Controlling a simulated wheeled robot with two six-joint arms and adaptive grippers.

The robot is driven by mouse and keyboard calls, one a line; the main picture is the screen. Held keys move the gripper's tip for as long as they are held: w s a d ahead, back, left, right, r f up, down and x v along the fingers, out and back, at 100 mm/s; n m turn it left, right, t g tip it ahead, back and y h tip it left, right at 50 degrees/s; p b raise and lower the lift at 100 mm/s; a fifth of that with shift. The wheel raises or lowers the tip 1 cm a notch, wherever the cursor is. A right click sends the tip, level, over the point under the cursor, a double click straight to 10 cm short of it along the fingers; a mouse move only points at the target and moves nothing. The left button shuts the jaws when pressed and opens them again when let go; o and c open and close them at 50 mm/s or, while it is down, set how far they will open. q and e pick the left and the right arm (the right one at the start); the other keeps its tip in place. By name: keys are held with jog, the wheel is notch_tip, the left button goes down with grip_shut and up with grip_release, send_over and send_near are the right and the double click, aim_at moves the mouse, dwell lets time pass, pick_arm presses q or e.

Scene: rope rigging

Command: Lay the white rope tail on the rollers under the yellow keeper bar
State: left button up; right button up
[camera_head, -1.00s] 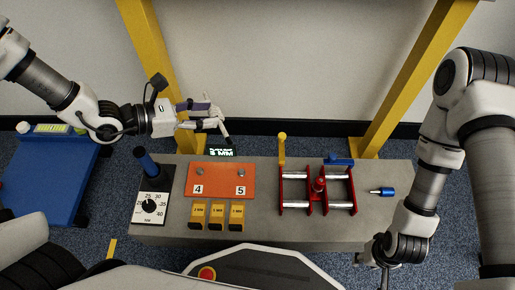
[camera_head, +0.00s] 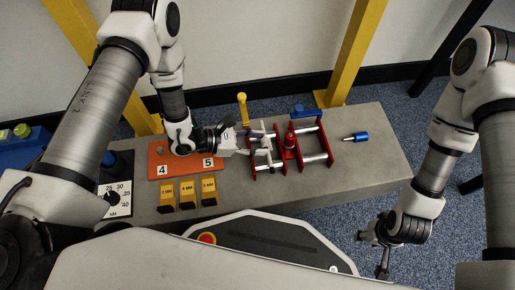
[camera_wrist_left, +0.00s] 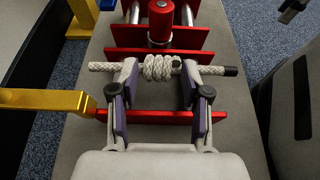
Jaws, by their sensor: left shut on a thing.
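My left gripper (camera_head: 262,144) is shut on the white rope (camera_wrist_left: 160,68), which has a coiled knot between the fingers (camera_wrist_left: 160,92) in the left wrist view. One rope end with a black tip (camera_wrist_left: 229,71) sticks out right, the other end out left. The rope is over the left bay of the red roller frame (camera_head: 252,160); its rollers are mostly hidden, so I cannot tell whether it touches them. The yellow keeper bar (camera_head: 242,108) is swung out to the side, clear of the bay (camera_wrist_left: 45,100). My right gripper (camera_head: 377,250) hangs past the bench's front edge.
The right bay has silver rollers (camera_head: 308,131) and a blue bar (camera_head: 304,112). A red knob (camera_head: 290,139) stands between the bays. A blue-handled tool (camera_head: 356,137) lies to the right. An orange plate (camera_head: 183,170) and yellow blocks (camera_head: 187,194) sit left on the grey bench (camera_head: 375,165).

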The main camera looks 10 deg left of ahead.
pick_arm(q)
notch_tip(320, 180, down, 2)
jog(key=shift+f, duration=0.1)
pick_arm(e)
jog(key=shift+f, duration=0.55)
pick_arm(q)
jog(key=o, duration=1.1)
jog(key=shift+o, duration=0.2)
pick_arm(e)
jog(key=shift+f, duration=0.1)
